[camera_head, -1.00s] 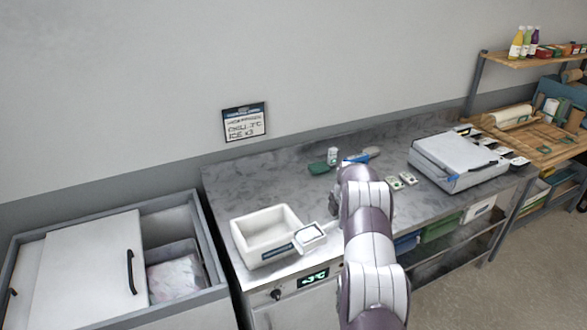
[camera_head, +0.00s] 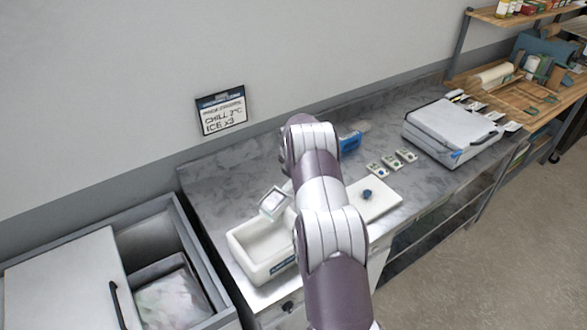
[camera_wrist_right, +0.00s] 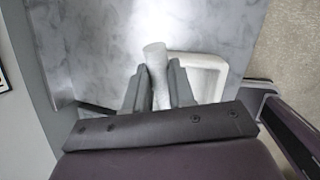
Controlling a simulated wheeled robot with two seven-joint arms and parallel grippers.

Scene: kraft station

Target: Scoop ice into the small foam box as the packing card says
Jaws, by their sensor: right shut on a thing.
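The small foam box (camera_head: 240,243) is white, open-topped and stands on the metal counter. Its visible floor looks bare, though my arm covers its right side. A small scoop head (camera_head: 274,203) is tilted above its back edge; I cannot tell whether it holds ice. My right gripper (camera_wrist_right: 157,82) is shut on the pale scoop handle (camera_wrist_right: 155,62) in the right wrist view; my arm hides it in the head view. A white box in the wrist view (camera_wrist_right: 222,76) looks like the foam box. The packing card (camera_head: 221,112) reads "CHILL 2°C ICE x3". My left gripper is out of view.
A chest (camera_head: 60,285) at lower left has its lid slid aside, with a bag-like pale mass (camera_head: 172,300) inside. A white board with a blue knob (camera_head: 380,205) lies right of my arm. Small packs (camera_head: 391,162) and a grey-white case (camera_head: 450,130) stand farther right.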

